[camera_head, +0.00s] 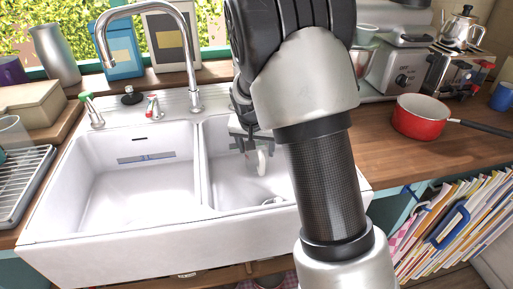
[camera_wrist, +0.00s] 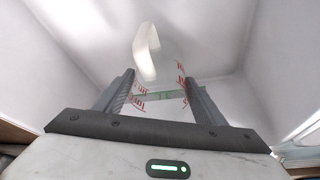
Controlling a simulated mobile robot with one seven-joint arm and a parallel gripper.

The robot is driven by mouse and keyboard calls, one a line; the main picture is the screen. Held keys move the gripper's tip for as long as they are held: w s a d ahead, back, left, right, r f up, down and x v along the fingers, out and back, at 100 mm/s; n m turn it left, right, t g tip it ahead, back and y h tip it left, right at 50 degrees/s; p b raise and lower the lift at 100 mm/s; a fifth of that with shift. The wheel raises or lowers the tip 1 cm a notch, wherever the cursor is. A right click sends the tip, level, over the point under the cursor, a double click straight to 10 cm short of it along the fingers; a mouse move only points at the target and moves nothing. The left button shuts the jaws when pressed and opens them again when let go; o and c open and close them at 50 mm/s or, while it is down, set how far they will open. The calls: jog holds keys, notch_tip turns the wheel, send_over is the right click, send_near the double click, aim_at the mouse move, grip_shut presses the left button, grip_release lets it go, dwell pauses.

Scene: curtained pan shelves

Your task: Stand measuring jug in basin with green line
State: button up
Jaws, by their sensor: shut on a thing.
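The measuring jug (camera_wrist: 148,55) is clear, with red markings and a white handle. My gripper (camera_wrist: 158,88) is shut on it, one finger on each side. In the head view, the jug's white handle (camera_head: 262,163) shows below my gripper (camera_head: 250,143), inside the right basin (camera_head: 225,188). Whether the jug's base touches the basin floor cannot be told. A green line (camera_wrist: 165,96) shows through the clear jug in the wrist view, seemingly on the basin wall behind. The left basin (camera_head: 130,195) has a blue-grey strip (camera_head: 147,158) on its back wall and is empty.
A divider (camera_head: 204,170) separates the basins. A curved tap (camera_head: 191,60) stands behind them. A dish rack (camera_head: 22,185) is at the left, and a red saucepan (camera_head: 420,118) is on the right worktop. My arm hides part of the right basin.

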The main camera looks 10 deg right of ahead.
jog(key=shift+f+b, duration=0.35)
jog(key=shift+f, duration=0.25)
jog(key=shift+f, duration=0.25)
jog(key=o, duration=1.3)
jog(key=p+v, duration=0.2)
jog(key=v, duration=1.5)
jog(key=shift+r, duration=0.2)
grip_shut()
